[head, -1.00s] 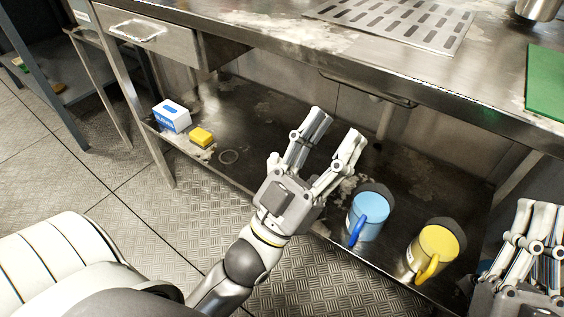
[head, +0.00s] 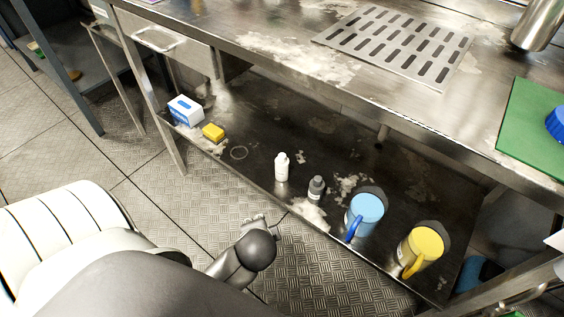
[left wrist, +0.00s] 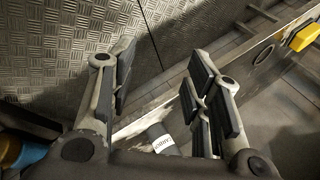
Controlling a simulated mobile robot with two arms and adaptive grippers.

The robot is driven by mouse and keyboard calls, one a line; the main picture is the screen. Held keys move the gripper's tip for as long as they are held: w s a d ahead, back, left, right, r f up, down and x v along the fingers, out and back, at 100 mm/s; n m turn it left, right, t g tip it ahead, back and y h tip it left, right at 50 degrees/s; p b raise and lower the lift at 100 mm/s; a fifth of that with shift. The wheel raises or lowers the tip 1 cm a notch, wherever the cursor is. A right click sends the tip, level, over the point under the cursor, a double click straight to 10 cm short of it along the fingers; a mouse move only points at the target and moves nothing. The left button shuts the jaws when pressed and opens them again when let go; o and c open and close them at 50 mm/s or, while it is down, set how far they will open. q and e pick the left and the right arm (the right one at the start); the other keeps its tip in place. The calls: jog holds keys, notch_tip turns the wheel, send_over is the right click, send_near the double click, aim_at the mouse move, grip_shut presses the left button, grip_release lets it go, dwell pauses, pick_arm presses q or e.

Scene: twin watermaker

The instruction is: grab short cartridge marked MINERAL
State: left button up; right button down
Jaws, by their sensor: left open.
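A short grey bottle-shaped cartridge (head: 316,188) with a pale label stands on the low shelf (head: 262,185), left of the blue mug. A white bottle-shaped cartridge (head: 282,167) stands just left of it. I cannot read MINERAL on either. In the left wrist view a grey cartridge with a white label (left wrist: 162,143) shows low between my fingers, its lettering too small to read. My left gripper (left wrist: 160,85) is open and empty, with both finger pairs apart. My right gripper is not clearly seen.
A blue mug (head: 366,207) and a yellow mug (head: 424,246) stand right of the cartridges. A blue-and-white box (head: 186,110) and a yellow sponge (head: 213,132) lie at the shelf's left. The steel worktop (head: 290,50) overhangs the shelf.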

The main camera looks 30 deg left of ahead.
pick_arm(q)
jog(key=w+a+m+y, duration=0.2)
jog(key=a+m+y, duration=0.1)
jog(key=m, duration=0.1)
jog(key=m+t+y, duration=0.5)
jog(key=m+t, duration=0.3)
jog(key=m, duration=0.8)
send_near(283, 159)
jog(key=shift+w+a+f, duration=0.1)
jog(key=shift+a+f, duration=0.1)
jog(key=shift+a, duration=0.2)
jog(key=b+x, duration=0.1)
jog(key=x, duration=0.4)
jog(key=shift+r, duration=0.1)
jog(key=b+x, duration=0.1)
jog(key=x, duration=0.3)
jog(key=shift+w+a+r, duration=0.1)
jog(key=shift+w, duration=0.25)
jog(key=shift+w+a, duration=0.25)
jog(key=shift+w, duration=0.05)
pick_arm(e)
jog(key=w+a+r+t+y, duration=0.1)
jog(key=w+a+r+t, duration=0.1)
jog(key=w+r+t, duration=0.3)
jog(key=w+a+r+t+y, duration=0.1)
jog(key=w+a+r+t, duration=0.2)
jog(key=w+r, duration=0.4)
jog(key=shift+r+n+t+y, duration=0.3)
jog(key=shift+r+t+y, duration=0.1)
jog(key=shift+r+t, duration=0.45)
